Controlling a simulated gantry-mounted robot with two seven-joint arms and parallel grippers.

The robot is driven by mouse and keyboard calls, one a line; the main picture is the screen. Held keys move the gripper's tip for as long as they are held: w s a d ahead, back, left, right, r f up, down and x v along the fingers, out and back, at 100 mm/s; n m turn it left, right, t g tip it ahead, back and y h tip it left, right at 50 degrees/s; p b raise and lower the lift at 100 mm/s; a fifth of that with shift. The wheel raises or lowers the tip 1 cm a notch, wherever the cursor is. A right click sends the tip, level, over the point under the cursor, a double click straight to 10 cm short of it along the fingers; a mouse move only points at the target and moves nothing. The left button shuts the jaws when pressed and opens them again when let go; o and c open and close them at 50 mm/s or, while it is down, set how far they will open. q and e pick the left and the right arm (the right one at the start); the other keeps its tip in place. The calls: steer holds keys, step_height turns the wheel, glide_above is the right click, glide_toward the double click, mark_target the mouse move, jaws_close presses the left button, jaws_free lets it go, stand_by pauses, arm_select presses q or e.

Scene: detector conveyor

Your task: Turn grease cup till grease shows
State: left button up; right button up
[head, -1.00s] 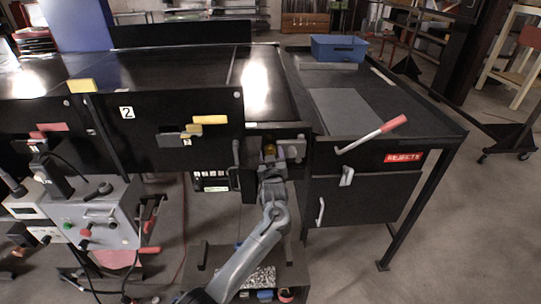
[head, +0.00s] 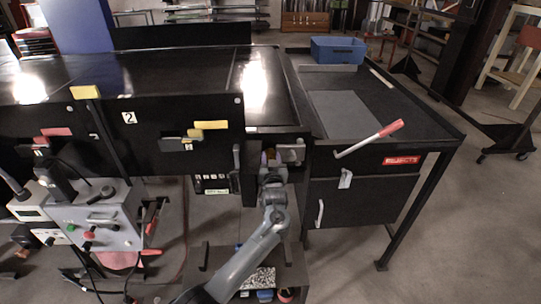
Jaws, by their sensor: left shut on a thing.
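The grease cup (head: 270,154) shows as a small yellowish part at the right end of the conveyor's black side. My left gripper (head: 271,164) is at it, shut on it from below, with the grey arm reaching up from the bottom of the picture. The jaws and wrist hide most of the cup. I cannot tell whether any grease shows. My right gripper is not in view.
A grey bracket (head: 291,153) sits close to the right of the cup. The reject table (head: 435,122) with a red-handled lever (head: 369,138) stands to the right. A grey control box (head: 98,218) stands at left. Open floor lies at far right.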

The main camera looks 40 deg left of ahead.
arm_select(q)
steer(key=m+p, duration=0.2)
steer(key=m, duration=0.1)
steer(key=shift+r+p, duration=0.2)
steer(key=shift+p, duration=0.1)
steer(key=shift+d+f+m+p, duration=0.15)
steer(key=shift+m+p, duration=0.5)
steer(key=shift+m, duration=0.95)
steer(key=shift+f, duration=0.1)
steer(key=o, duration=1.1)
steer(key=shift+c, duration=0.2)
